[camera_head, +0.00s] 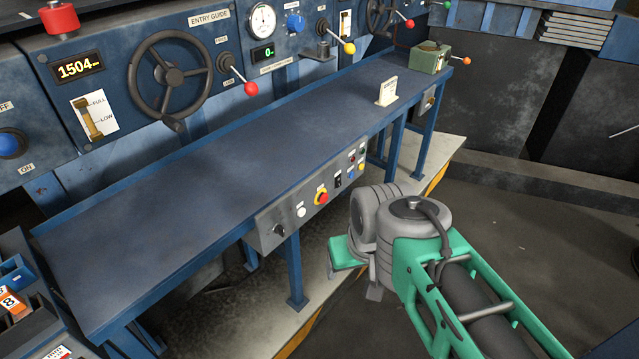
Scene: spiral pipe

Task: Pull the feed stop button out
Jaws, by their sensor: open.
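A red mushroom button with a yellow collar (321,197) sits on the grey control panel (268,238) along the front edge of the blue bench. Its label is too small to read, so I cannot confirm it is the feed stop button, nor tell whether it is pressed in or out. My gripper (352,280) is to the right of and lower in the picture than this button, apart from it. It is open and seems empty, partly hidden by my wrist. A larger red button (60,18) stands on top of the machine at the upper left.
The same panel carries a black knob (279,230), a white button (301,211) and several small switches to the right. The bench top (200,170) is mostly clear, with a small sign (387,91) near its far end. A bench leg (295,270) stands below the panel.

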